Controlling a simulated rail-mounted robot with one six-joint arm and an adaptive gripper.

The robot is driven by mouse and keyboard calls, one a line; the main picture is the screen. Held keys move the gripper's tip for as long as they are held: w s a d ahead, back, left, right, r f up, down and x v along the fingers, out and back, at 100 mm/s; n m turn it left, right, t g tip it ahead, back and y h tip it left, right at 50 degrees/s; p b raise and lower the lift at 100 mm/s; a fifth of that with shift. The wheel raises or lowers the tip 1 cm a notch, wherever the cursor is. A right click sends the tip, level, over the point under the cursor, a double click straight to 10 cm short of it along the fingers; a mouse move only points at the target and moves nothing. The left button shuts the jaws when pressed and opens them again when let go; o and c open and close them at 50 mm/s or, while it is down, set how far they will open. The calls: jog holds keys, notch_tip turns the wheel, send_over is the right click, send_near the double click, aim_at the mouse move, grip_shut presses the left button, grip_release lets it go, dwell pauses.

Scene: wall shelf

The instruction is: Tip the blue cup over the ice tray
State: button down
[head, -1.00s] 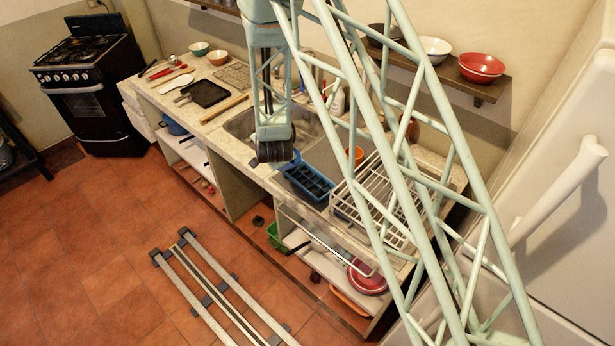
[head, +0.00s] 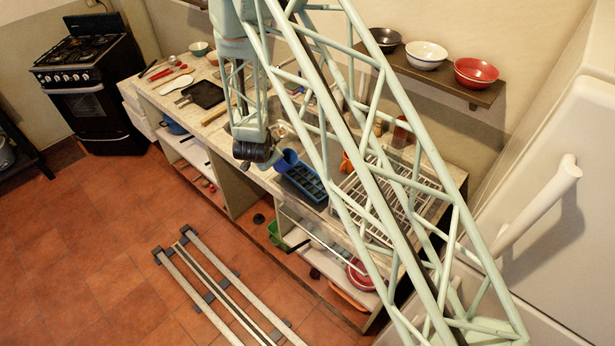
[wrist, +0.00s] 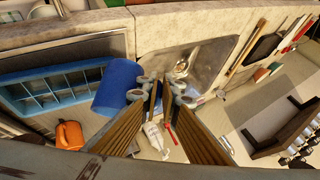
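The blue cup (head: 287,159) is tilted at the near left end of the blue ice tray (head: 305,182), its mouth side toward the tray. My gripper (head: 262,153) is just left of the cup. In the wrist view the cup (wrist: 119,86) lies on its side next to the compartments of the ice tray (wrist: 50,92). The fingers of my gripper (wrist: 157,92) are close together at the cup's right end, seemingly shut on its handle, which they hide. I cannot make out any contents falling from the cup.
A white dish rack (head: 385,205) stands right of the tray, with an orange cup (head: 346,162) behind the tray. The sink (wrist: 190,62) is beside the cup. A wall shelf (head: 440,78) carries bowls above. Utensils and a black pan (head: 205,94) lie on the left counter.

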jog(key=shift+a+p, duration=0.15)
jog(key=shift+p, duration=0.25)
jog(key=shift+w+a+f+h, duration=0.15)
jog(key=shift+a+f+h, duration=0.1)
jog(key=shift+h, duration=0.05)
jog(key=shift+w+a+f+n+g+h, duration=0.2)
jog(key=shift+a+f+n+g+h, duration=0.1)
jog(key=shift+a+f+h, duration=0.15)
jog(key=shift+w+a+f+n+g+h, duration=0.2)
jog(key=shift+a+f+n+h, duration=0.15)
jog(key=shift+a, duration=0.2)
